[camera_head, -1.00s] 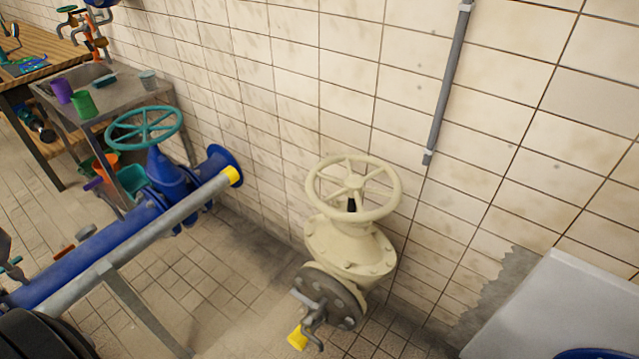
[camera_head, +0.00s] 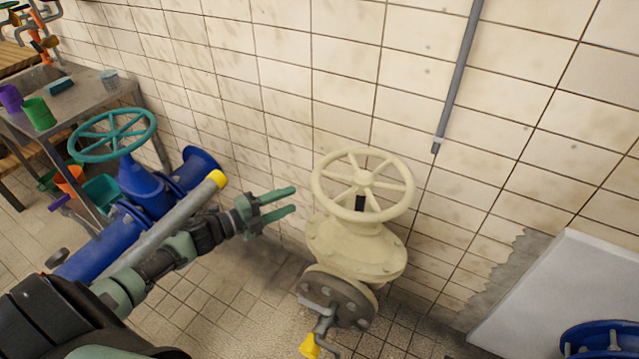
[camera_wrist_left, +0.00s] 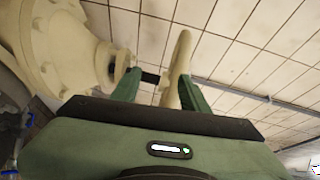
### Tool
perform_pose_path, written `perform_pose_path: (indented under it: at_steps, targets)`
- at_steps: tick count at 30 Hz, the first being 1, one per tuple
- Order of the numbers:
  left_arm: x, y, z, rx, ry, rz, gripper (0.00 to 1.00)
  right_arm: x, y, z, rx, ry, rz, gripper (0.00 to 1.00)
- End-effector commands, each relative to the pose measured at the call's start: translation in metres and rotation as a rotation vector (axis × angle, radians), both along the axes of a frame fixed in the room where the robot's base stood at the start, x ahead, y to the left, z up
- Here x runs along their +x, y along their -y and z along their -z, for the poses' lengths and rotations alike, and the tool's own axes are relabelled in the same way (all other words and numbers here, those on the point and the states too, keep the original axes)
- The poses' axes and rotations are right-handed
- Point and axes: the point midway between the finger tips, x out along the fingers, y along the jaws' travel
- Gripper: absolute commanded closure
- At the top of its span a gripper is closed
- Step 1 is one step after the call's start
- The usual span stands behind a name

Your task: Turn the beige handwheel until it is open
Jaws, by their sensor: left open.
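The beige handwheel (camera_head: 363,186) sits on top of a beige valve body (camera_head: 356,249) near the tiled wall, with its spokes facing up and toward me. My left gripper (camera_head: 294,202) is open and empty, just left of the wheel and apart from it in the head view. In the left wrist view, the handwheel (camera_wrist_left: 178,70) shows edge-on beyond the open fingers of the left gripper (camera_wrist_left: 160,90), with the dark stem beside it and the valve body (camera_wrist_left: 65,45) at upper left. My right gripper is not in view.
A teal handwheel (camera_head: 113,134) on a blue valve and pipe stands at left, with a grey rail (camera_head: 180,222) in front. A metal table (camera_head: 75,100) with cups is behind it. A grey-white panel (camera_head: 560,290) and a blue wheel (camera_head: 605,342) are at lower right.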

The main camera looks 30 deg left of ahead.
Motion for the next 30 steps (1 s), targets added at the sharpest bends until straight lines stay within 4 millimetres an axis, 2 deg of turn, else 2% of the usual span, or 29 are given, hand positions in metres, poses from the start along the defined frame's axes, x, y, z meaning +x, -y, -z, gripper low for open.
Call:
perform_pose_path:
  at_steps: [1, 3, 6, 18, 23, 30]
  targets:
    - [0.002, 0.006, -0.016, 0.040, 0.043, 0.048, 0.55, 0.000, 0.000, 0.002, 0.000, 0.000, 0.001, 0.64]
    - [0.002, 0.011, -0.029, 0.067, 0.076, 0.086, 0.55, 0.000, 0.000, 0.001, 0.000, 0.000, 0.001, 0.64]
    - [0.008, 0.017, -0.035, 0.079, 0.090, 0.100, 0.55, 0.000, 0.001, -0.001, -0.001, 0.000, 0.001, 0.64]
    - [0.059, 0.048, -0.031, 0.073, 0.086, 0.095, 0.55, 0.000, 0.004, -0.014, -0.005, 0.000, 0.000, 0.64]
    - [0.067, 0.053, -0.029, 0.074, 0.085, 0.095, 0.55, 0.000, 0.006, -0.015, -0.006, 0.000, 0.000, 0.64]
    - [0.067, 0.054, -0.028, 0.075, 0.084, 0.094, 0.55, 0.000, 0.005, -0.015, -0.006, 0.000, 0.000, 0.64]
